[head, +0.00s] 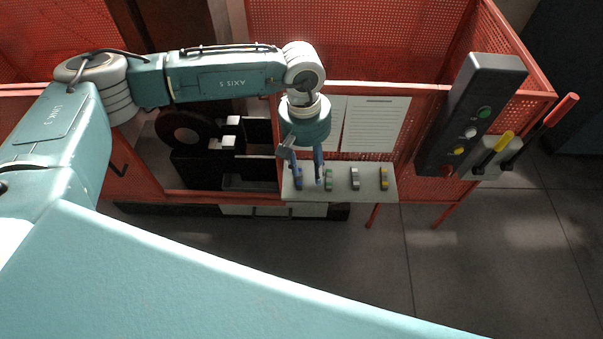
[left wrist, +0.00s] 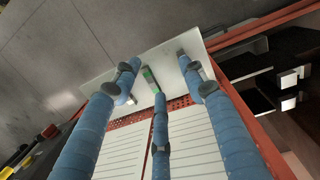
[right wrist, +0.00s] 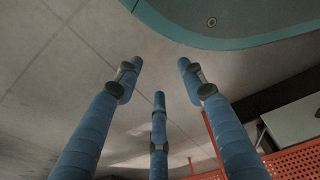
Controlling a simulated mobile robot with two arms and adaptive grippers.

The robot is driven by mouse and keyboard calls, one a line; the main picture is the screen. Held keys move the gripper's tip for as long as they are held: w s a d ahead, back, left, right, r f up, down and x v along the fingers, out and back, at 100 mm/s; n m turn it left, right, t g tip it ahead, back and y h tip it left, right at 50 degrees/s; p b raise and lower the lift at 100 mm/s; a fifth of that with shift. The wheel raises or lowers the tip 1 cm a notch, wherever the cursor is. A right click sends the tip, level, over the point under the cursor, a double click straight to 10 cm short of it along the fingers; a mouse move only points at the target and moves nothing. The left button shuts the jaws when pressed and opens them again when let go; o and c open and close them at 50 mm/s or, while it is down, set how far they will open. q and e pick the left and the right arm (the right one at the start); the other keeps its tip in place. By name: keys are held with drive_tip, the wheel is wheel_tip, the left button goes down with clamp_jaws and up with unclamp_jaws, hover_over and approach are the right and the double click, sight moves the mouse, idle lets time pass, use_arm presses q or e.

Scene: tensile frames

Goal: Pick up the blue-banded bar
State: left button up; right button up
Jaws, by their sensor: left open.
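The blue-banded bar (head: 298,180) stands at the left end of a small pale shelf (head: 340,194), partly covered by a finger of my left gripper. My left gripper (head: 307,172) is open with its fingers pointing down over the left part of the shelf, around the blue and green-banded bars. In the left wrist view, the green-banded bar (left wrist: 150,78) shows between the spread fingers. A grey bar end (left wrist: 181,53) shows behind the right-hand finger there; its band is hidden. My right gripper (right wrist: 158,80) is open and empty above the floor.
The green-banded bar (head: 328,180), a grey-white bar (head: 354,178) and a yellow-banded bar (head: 384,178) stand in the same row. A red mesh guard (head: 340,60) rises behind. A dark button box (head: 470,115) and levers (head: 540,130) are at the right. The floor in front is clear.

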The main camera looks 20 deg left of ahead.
use_arm(q)
drive_tip(key=w+a+y, duration=0.1)
drive_tip(key=a, duration=0.2)
hover_over(301, 181)
drive_tip(key=f, duration=0.5)
drive_tip(key=shift+s+a, duration=0.1)
drive_tip(key=shift+s, duration=0.1)
drive_tip(key=f, duration=0.4)
drive_tip(key=shift+w+f+b, duration=0.2)
drive_tip(key=shift+f+b, duration=0.05)
drive_tip(key=shift+b, duration=0.05)
drive_tip(key=shift+f, duration=0.3)
clamp_jaws()
use_arm(e)
drive_tip(key=shift+w+r, duration=0.1)
drive_tip(key=shift+r, duration=0.4)
